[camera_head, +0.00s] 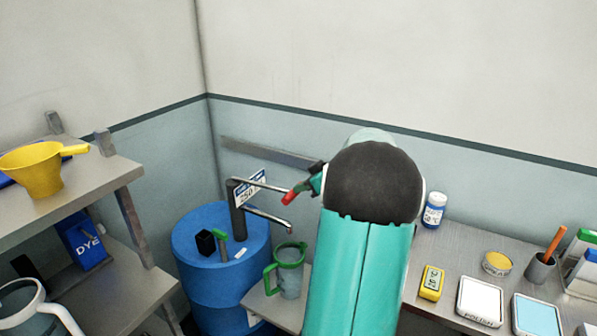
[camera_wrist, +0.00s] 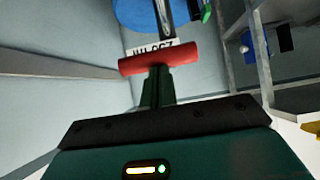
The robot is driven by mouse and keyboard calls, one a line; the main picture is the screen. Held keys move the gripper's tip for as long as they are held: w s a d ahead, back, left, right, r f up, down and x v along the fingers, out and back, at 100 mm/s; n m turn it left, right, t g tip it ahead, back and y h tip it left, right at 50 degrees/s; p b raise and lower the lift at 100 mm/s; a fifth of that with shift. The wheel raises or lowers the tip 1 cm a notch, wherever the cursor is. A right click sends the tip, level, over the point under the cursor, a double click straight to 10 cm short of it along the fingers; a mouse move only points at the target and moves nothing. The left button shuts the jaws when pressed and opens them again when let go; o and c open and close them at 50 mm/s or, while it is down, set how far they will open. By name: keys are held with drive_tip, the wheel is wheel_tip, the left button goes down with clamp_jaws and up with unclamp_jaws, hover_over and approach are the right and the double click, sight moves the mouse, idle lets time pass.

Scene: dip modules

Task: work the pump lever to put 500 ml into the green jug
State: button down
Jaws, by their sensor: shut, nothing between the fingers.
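The green jug (camera_head: 291,282), clear-bodied with a green rim and handle, stands upright on a low shelf beside the blue drum. The pump (camera_head: 238,208) rises from the drum top, and its spout (camera_head: 268,217) ends above the jug. The pump lever (camera_head: 262,185) reaches right to a red grip (camera_head: 289,196), which also crosses the wrist view (camera_wrist: 160,59). My gripper (camera_head: 303,189) is shut at the grip with nothing held. In the wrist view its fingers (camera_wrist: 155,78) meet the grip's near side; I cannot tell whether they touch it. The liquid level is unclear.
The blue drum (camera_head: 215,265) carries a black block (camera_head: 205,243) and a sign reading 250 (camera_head: 251,188). The bench at right holds a bottle (camera_head: 434,210), trays and a cup (camera_head: 540,268).

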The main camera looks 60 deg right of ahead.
drive_tip(key=shift+s+a+f, duration=0.1)
drive_tip(key=shift+s+f, duration=0.05)
drive_tip(key=shift+f, duration=2.2)
drive_tip(key=shift+f, duration=0.1)
